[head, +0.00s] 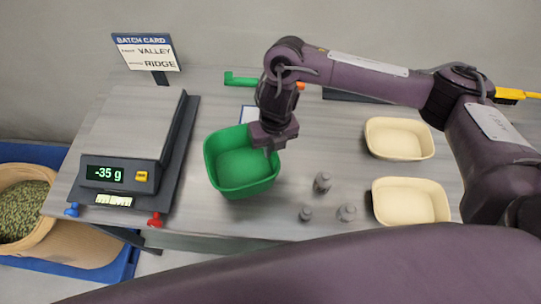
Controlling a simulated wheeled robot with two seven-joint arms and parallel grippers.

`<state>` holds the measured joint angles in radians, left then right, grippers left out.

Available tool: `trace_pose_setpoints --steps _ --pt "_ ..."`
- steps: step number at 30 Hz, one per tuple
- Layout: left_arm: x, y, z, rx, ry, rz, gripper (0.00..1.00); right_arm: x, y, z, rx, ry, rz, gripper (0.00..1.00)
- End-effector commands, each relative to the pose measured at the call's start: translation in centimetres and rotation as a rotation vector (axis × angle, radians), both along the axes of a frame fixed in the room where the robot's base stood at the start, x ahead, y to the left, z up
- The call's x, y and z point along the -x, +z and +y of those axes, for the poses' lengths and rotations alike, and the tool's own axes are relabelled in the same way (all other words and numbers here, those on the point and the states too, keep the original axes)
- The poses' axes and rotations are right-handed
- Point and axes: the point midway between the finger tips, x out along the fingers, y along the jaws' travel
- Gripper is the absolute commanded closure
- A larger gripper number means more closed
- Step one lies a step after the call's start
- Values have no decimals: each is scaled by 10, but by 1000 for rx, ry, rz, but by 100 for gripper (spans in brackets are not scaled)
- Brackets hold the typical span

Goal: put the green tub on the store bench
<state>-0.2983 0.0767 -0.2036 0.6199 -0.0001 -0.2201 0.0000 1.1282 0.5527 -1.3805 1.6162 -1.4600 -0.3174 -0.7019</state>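The green tub (240,176) is an empty, open, rounded-square tub on the grey bench (300,222), just right of the scale. My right gripper (269,149) is at the tub's upper right rim, pointing down. Its fingertips are small and partly hidden, so I cannot tell whether they are closed on the rim or only beside it. My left gripper is not in view. No label in view marks which bench is the store bench.
A scale (130,135) reading -35 g stands left of the tub, with a batch card (146,52) behind. Several small weights (322,182) lie right of the tub. Two cream tubs (399,139) (410,201) stand farther right. A grain-filled container (25,208) is at lower left.

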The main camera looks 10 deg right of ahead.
Motion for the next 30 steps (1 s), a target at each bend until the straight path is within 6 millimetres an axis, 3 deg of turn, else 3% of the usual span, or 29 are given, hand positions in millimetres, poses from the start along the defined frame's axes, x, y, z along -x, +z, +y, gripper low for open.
trace_pose_setpoints --steps 9,22,27,30 --pt "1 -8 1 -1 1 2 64 1 -39 0 0 -3 3 100" --pt "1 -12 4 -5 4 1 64 0 -45 0 0 -1 0 100" --pt "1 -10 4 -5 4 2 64 0 -44 -1 1 -1 1 76" --pt "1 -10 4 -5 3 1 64 0 -44 -1 1 -1 1 76"
